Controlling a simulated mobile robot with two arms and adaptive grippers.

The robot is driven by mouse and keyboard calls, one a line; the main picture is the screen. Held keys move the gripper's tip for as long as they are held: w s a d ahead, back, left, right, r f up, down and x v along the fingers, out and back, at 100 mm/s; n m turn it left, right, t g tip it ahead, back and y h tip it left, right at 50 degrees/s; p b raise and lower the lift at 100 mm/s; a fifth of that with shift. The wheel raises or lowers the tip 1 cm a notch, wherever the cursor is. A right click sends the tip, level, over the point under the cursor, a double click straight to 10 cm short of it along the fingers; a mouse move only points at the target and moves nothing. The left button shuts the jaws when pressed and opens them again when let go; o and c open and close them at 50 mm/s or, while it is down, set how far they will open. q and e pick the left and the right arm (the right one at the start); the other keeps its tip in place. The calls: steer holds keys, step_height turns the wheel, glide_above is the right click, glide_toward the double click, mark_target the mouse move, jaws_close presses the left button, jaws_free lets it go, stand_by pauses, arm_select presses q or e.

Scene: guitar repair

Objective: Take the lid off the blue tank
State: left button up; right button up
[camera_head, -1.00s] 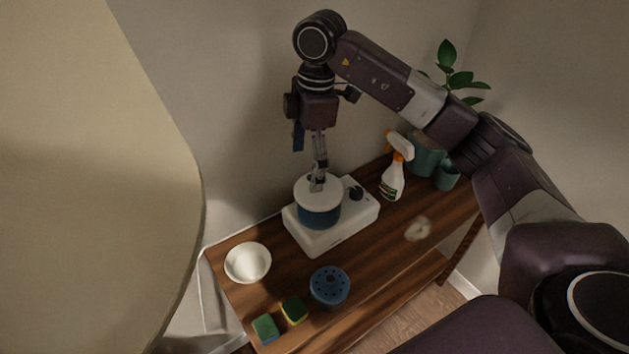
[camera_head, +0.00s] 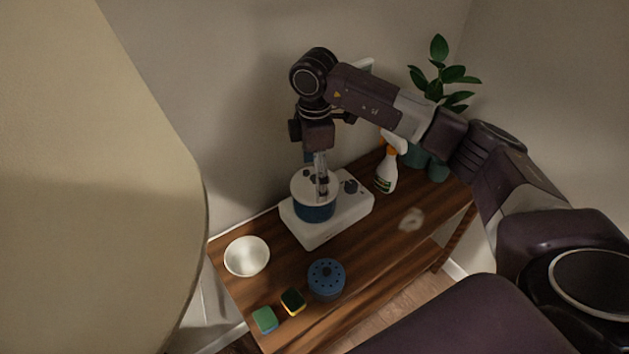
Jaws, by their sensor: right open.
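The blue tank (camera_head: 314,212) stands upright on a white base unit with a dark knob. A pale round lid (camera_head: 300,192) shows at its top. My right gripper (camera_head: 322,194) points straight down over the lid, with its fingers open at the lid's middle. The fingers hide part of the lid, and I cannot tell whether they touch it. Small dark marks show on the pale top behind the fingers. My left gripper is not in view.
The white base unit (camera_head: 345,212) sits on a wooden table (camera_head: 375,235). A white bowl (camera_head: 246,257), a blue perforated canister (camera_head: 326,280), two sponges (camera_head: 264,319), a spray bottle (camera_head: 386,172) and a potted plant (camera_head: 440,82) are around it. A large pale surface (camera_head: 90,200) blocks the left side.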

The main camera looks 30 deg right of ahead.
steer(key=shift+s+r, duration=0.1)
steer(key=shift+s, duration=0.1)
steer(key=c, duration=2)
steer(key=shift+w, duration=0.1)
jaws_close()
